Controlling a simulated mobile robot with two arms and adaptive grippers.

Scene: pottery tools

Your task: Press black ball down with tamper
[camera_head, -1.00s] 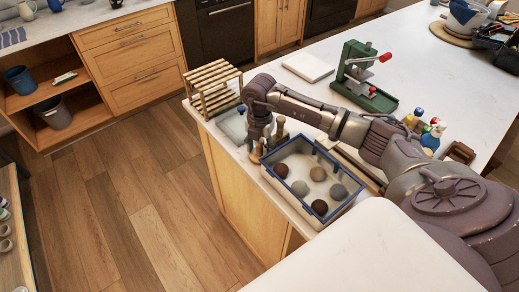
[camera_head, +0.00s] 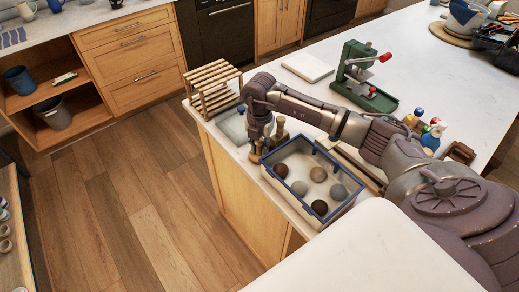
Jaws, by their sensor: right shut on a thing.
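My right gripper (camera_head: 257,146) points down at the left edge of the blue-rimmed tray. It is shut on a small wooden-looking tool, probably the tamper (camera_head: 255,156), mostly hidden by the fingers. The tray (camera_head: 339,209) holds several balls. A very dark ball (camera_head: 319,207) lies near its front corner, and another dark ball (camera_head: 281,170) lies near its left end. I cannot tell for sure which is the black one. The held tool is outside the tray's middle, apart from both balls. My left gripper is not in view.
Another wooden-handled tool (camera_head: 280,130) stands just behind the tray. A slatted wooden rack (camera_head: 212,85) is at the counter's left end. A green press (camera_head: 362,80) and coloured bottles (camera_head: 432,134) stand farther right.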

